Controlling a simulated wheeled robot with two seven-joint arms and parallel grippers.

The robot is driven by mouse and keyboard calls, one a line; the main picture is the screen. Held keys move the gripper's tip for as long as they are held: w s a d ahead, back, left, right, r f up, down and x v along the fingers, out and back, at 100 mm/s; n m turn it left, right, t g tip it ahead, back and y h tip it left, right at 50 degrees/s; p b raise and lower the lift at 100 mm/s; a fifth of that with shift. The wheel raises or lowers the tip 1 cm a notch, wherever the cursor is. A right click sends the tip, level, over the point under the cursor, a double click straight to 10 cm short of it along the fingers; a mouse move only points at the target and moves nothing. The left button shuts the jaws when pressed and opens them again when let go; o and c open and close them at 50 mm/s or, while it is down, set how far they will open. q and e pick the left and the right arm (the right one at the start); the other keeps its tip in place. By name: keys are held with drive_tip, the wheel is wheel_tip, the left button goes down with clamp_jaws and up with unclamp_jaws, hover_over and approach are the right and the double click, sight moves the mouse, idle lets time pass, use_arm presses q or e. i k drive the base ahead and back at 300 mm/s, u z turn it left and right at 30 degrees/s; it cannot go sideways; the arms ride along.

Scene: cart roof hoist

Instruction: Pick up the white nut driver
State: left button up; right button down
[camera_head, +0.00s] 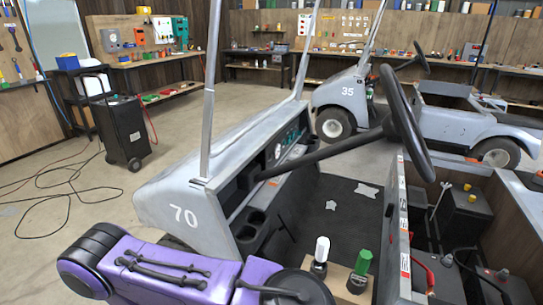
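The white nut driver (321,250) stands upright, its white handle up and a dark part below it. It is at the near edge of the cart's floor, at a tan board (341,282). A green-handled driver (362,263) stands upright close to its right, apart from it. My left arm, purple with dark joints, comes in from the lower left and ends near the bottom edge, left of the white nut driver. Its gripper is not visible. My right arm and gripper are out of view.
The grey cart marked 70 (183,216) surrounds the drivers, with a steering wheel (407,125) above and an open battery bay (465,215) to the right. A black wheeled unit (121,130) and loose cables (68,190) are on the floor at left. Cart 35 (345,92) stands behind.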

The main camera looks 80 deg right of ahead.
sight(324, 243)
drive_tip(key=u, duration=0.05)
drive_tip(key=i, duration=0.65)
drive_tip(key=z, duration=3.2)
